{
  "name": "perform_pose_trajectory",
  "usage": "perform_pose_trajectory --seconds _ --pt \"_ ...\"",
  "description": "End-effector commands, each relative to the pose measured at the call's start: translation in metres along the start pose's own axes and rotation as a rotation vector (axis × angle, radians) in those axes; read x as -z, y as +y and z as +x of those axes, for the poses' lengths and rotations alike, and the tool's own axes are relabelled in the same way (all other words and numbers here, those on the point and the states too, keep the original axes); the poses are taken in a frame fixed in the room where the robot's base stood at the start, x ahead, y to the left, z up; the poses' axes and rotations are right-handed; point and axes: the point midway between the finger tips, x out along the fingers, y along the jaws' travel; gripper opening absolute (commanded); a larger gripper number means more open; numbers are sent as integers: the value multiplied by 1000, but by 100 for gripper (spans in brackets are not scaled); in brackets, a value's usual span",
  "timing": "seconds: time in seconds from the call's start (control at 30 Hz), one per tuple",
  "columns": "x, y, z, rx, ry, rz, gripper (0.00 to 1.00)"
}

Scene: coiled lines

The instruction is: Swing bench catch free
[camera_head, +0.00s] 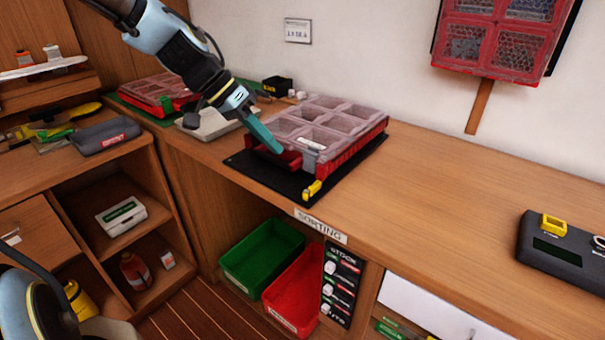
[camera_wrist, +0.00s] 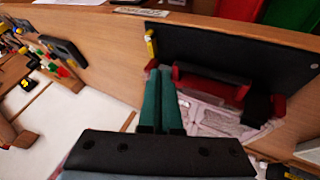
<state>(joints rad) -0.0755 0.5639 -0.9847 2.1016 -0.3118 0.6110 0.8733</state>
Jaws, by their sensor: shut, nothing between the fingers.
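A red case with a clear compartment lid (camera_head: 325,125) lies on a black mat (camera_head: 240,163) on the bench. A small yellow piece (camera_head: 312,189), perhaps the catch, is at the mat's front corner, just off the case; it also shows in the wrist view (camera_wrist: 151,42). I cannot make out its exact form. My gripper (camera_head: 277,149) has teal fingers pressed together, with nothing between them. It points down at the case's left front edge, apart from the yellow piece. In the wrist view the fingertips (camera_wrist: 160,72) are beside the case's red front (camera_wrist: 212,85). Whether they touch it is unclear.
Another red case (camera_head: 155,92) and a grey device (camera_head: 210,122) stand to the left. A black box (camera_head: 277,86) is behind. Green (camera_head: 262,255) and red (camera_head: 295,290) bins sit below.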

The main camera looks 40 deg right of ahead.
Motion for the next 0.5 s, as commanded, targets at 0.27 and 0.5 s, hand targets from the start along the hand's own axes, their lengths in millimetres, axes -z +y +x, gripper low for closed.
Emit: perform_pose_trajectory --seconds 0.27,0.5 --pt "0 1 9 -1 -2 0 0" --pt "-1 2 49 -4 -5 0 0"
